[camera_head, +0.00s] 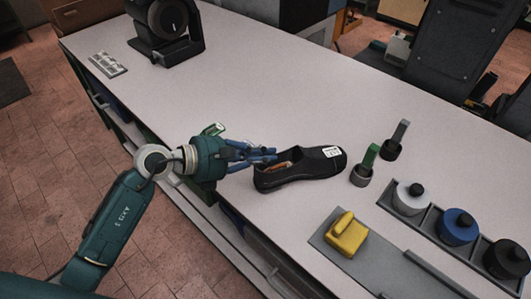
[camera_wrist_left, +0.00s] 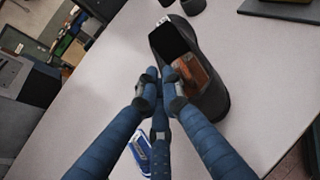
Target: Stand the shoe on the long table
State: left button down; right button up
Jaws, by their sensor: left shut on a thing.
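The black shoe (camera_head: 318,164) rests upright on the long table (camera_head: 240,70), opening up, with a white label near its right end. It also shows in the left wrist view (camera_wrist_left: 213,92), where a brown piece (camera_wrist_left: 198,72) sits inside the opening. My left gripper (camera_head: 268,155), with blue fingers, is shut on the near side of the shoe's rim. In the left wrist view its fingertips (camera_wrist_left: 162,88) close together at that rim. The exact grip is partly hidden by the fingers. My right gripper is not in view.
Two small dark holders with upright brushes (camera_head: 362,173) stand right of the shoe. A yellow block (camera_head: 346,236) lies on a grey mat at the front. A tray of round pots (camera_head: 412,196) is at right. A black machine (camera_head: 167,32) stands at back left. The middle is clear.

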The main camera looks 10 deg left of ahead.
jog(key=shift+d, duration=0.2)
pick_arm(q)
jog(key=shift+f, duration=0.1)
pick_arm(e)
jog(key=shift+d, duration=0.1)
pick_arm(q)
jog(key=c, duration=1.9)
grip_release()
jog(key=shift+c, duration=0.2)
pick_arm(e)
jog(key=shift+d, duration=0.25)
pick_arm(q)
jog(key=shift+s+a, duration=0.1)
jog(key=shift+a, duration=0.1)
jog(key=b+v, duration=0.4)
jog(key=v, duration=0.7)
jog(key=shift+s+a+r, duration=0.15)
jog(key=shift+a+r, duration=0.05)
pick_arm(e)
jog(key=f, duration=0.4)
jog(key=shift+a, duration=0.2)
